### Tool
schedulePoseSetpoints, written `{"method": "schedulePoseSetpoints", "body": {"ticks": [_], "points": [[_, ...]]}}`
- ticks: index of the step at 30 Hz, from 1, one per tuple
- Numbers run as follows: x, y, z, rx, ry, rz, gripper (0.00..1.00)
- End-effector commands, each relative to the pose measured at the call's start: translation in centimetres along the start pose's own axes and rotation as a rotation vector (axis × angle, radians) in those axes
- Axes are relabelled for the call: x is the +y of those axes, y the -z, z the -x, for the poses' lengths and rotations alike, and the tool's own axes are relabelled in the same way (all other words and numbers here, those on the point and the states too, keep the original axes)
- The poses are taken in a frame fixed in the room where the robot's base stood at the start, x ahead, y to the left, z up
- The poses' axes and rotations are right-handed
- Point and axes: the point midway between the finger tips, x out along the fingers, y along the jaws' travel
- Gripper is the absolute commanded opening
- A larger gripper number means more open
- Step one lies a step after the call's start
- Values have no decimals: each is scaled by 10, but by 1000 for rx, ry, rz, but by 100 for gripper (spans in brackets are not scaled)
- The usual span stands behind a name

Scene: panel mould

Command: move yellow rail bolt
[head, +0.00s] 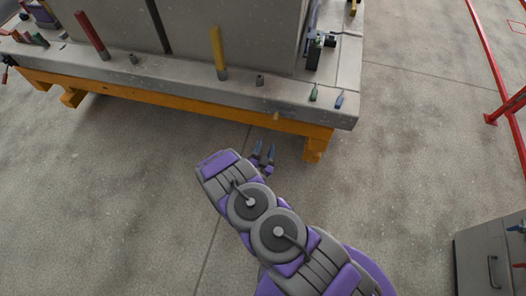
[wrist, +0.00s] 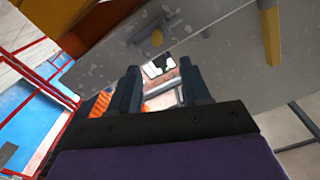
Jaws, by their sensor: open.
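A taller yellow rod (head: 218,50) stands upright on the table top. I cannot tell for certain which one is the rail bolt. My gripper (head: 264,154) is open and empty, just in front of the table edge and apart from both. Its two dark fingers also show in the wrist view (wrist: 160,88).
A red rod (head: 92,35) stands on the table's left part. Orange beams (head: 180,102) carry the table. A grey cabinet (head: 485,258) is at lower right. The floor between is clear.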

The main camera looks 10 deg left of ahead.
Motion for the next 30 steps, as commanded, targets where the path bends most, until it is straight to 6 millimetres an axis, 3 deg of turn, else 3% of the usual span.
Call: {"method": "schedulePoseSetpoints", "body": {"ticks": [3, 9, 30], "points": [[-1, -1, 14, -3, 2, 2, 47], [0, -1, 24, -1, 1, 1, 47], [-1, -1, 24, 0, 0, 0, 47]]}}
